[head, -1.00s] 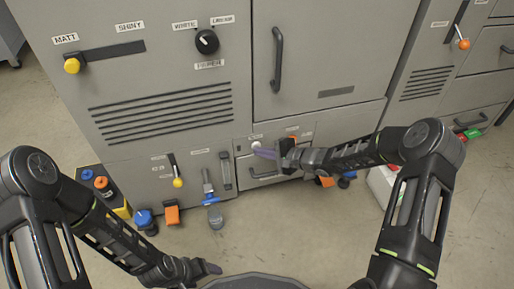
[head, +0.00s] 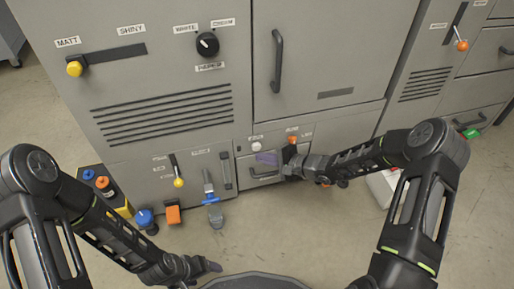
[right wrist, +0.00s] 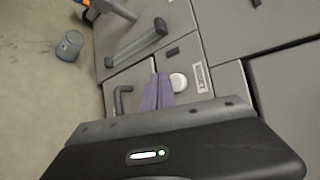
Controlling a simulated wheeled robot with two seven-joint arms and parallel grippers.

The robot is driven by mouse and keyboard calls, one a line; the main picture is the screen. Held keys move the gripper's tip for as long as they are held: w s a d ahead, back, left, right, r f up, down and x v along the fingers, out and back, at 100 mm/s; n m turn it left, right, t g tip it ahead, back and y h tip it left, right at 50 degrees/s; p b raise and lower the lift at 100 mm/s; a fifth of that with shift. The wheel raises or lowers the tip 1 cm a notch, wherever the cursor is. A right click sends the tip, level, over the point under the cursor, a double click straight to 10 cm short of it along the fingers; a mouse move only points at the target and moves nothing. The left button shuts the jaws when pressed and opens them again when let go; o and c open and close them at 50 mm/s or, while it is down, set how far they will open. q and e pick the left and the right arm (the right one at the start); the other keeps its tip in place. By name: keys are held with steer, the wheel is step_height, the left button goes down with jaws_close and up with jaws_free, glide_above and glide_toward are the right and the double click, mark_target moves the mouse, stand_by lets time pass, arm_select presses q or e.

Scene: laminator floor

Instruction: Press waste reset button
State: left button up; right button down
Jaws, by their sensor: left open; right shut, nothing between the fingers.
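The round white button (head: 256,143) sits on the small lower panel of the grey machine, above a drawer with a dark handle. It also shows in the right wrist view (right wrist: 178,82), beside a small label. My left gripper (head: 213,267) is low at the bottom of the head view, over the floor, away from the machine.
An orange part (head: 292,139) sits right of the button. A white box (head: 382,187) stands at the right.

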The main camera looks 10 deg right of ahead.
arm_select(q)
step_height(320, 180, up, 2)
steer(key=shift+p, duration=0.9)
arm_select(e)
steer(key=s, duration=0.4)
steer(key=shift+s+d, duration=0.15)
steer(key=shift+s, duration=0.05)
